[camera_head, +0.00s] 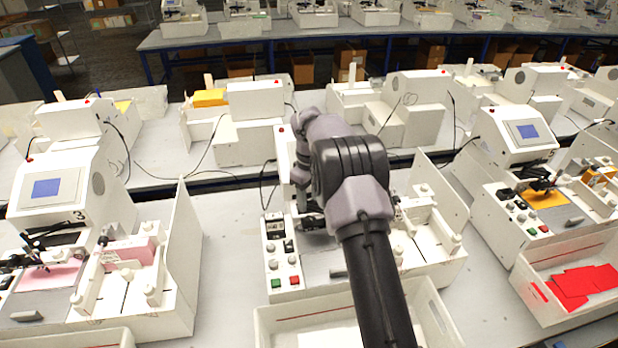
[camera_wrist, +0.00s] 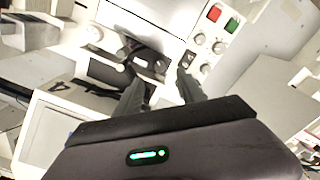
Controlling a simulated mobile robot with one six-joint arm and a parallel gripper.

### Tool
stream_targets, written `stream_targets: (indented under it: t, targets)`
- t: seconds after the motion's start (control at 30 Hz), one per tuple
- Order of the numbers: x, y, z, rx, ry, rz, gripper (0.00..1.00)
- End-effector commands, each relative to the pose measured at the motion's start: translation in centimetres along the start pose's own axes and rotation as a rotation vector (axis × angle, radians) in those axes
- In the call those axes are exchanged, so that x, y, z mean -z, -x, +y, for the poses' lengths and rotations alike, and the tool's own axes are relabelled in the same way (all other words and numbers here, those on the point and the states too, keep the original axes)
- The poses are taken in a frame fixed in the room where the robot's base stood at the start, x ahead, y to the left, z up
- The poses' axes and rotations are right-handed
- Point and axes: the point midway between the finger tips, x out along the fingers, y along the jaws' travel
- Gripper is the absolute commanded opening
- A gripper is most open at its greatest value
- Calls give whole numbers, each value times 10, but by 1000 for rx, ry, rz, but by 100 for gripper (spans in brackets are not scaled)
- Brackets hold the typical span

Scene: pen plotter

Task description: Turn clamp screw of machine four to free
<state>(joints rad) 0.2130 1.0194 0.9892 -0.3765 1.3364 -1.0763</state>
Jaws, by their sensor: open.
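Machine four (camera_head: 300,262) is the white plotter in the middle of the head view, largely hidden behind my arm. In the wrist view its label "4" shows beside its screen (camera_wrist: 43,132). A dark pen carriage (camera_wrist: 145,62) lies just beyond my fingers there, with a small pale round part (camera_wrist: 119,68) on it. I cannot tell for certain whether that part is the clamp screw. My gripper (camera_wrist: 162,74) is open, its two dark fingers apart near the carriage. I see nothing held between them. In the head view the fingers are hidden or too small to tell.
Red and green buttons (camera_wrist: 222,19) and several knobs sit on the panel near the fingers. A white tray (camera_head: 440,318) stands in front of the machine. Similar plotters stand left (camera_head: 60,190) and right (camera_head: 520,130). Upright white side panels rise between the machines. Bare table (camera_head: 228,220) shows left of machine four.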

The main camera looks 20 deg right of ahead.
Motion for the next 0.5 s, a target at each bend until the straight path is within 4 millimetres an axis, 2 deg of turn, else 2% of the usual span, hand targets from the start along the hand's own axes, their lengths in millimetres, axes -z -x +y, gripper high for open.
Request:
stream_targets:
  t: [0.03, 0.2, 0.33, 0.5]
  targets:
    - [1, 17, 0, -3, 0, 4, 47]
    - [1, 64, 0, -2, -1, 3, 47]
    - [0, 88, 0, -1, 0, 2, 47]
    - [0, 100, 0, 0, 0, 1, 47]
